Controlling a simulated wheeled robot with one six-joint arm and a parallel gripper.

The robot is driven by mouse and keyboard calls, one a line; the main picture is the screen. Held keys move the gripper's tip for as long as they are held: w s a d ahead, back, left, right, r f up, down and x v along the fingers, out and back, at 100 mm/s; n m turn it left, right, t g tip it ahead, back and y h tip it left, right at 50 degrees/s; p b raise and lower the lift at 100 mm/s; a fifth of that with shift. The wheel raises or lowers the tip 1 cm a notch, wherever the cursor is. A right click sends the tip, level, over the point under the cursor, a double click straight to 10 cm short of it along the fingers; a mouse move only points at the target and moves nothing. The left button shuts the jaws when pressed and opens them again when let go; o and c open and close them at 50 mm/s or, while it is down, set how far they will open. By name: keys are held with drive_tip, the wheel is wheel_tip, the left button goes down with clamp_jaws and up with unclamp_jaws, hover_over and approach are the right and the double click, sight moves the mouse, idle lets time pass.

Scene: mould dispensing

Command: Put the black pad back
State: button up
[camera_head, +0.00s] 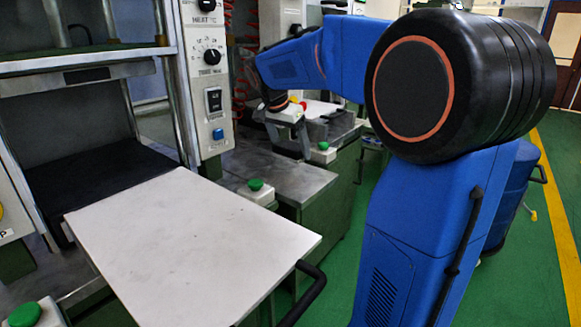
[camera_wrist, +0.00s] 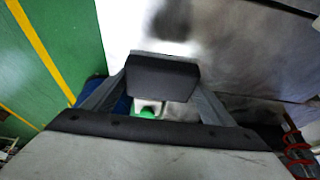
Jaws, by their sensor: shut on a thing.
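The black pad (camera_wrist: 162,78) is a dark block with rounded edges in the middle of the wrist view. My gripper (camera_wrist: 161,86) is shut on it, with one grey finger at each side. I cannot make out the pad in that view.
In the head view a large white board (camera_head: 190,240) with a black handle (camera_head: 306,290) extends from the near press. A green button (camera_head: 255,184) stands behind it. A green button (camera_wrist: 147,113) also shows below the pad in the wrist view. Green floor (camera_head: 335,270) lies to the right.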

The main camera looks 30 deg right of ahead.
sight(285, 148)
drive_tip(key=shift+f, duration=3.15)
drive_tip(key=o, duration=1)
drive_tip(key=shift+f, duration=0.1)
drive_tip(key=v, duration=1.2)
